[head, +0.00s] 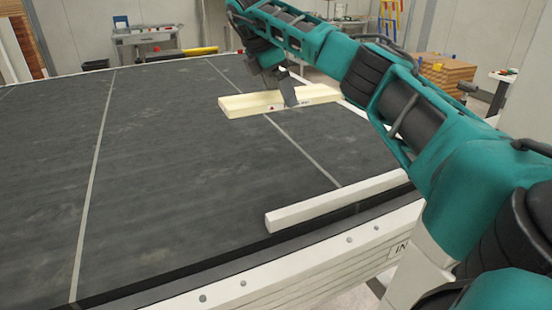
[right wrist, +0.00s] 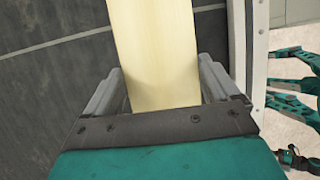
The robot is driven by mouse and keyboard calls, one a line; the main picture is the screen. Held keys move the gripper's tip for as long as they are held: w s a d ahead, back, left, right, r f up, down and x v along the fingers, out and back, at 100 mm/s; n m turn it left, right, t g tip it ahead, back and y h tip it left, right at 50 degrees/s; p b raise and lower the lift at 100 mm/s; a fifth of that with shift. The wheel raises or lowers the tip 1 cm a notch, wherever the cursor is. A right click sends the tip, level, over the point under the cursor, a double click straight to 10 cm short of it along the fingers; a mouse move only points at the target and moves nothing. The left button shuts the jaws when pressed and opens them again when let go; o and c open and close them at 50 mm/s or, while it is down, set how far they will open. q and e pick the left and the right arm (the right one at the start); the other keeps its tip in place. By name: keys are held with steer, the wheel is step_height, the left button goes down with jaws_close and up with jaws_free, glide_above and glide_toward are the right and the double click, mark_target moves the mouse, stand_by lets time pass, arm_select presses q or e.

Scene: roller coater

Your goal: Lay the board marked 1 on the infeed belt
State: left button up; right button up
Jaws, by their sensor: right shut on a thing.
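A pale yellow board (head: 245,105) is over the far right part of the dark infeed belt (head: 170,160). It has a small red mark and dark print on its side, too small to read as a number. My right gripper (head: 289,96) is shut across the board's right half, with its fingers pointing down. In the right wrist view, the board (right wrist: 155,50) lies between the two grey fingers (right wrist: 162,95) and runs away from me. The board looks level and very near the belt. I cannot tell whether it touches. My left gripper is not in view.
A white bar (head: 335,203) lies along the belt's near right edge. A white frame (head: 300,270) borders the belt, with a partly hidden label (head: 402,248). Thin pale lines cross the belt. Stacked brown boards (head: 447,75) and a grey workbench (head: 147,38) stand beyond. Most of the belt is clear.

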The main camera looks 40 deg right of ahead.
mark_target(276, 96)
steer(key=shift+w+d+f, duration=0.1)
steer(key=shift+w, duration=0.05)
step_height(276, 96, down, 3)
steer(key=shift+f+b, duration=0.2)
steer(key=shift+b, duration=0.7)
step_height(276, 96, down, 11)
steer(key=shift+f, duration=0.1)
step_height(276, 96, down, 5)
steer(key=shift+f, duration=0.1)
steer(key=o, duration=0.9)
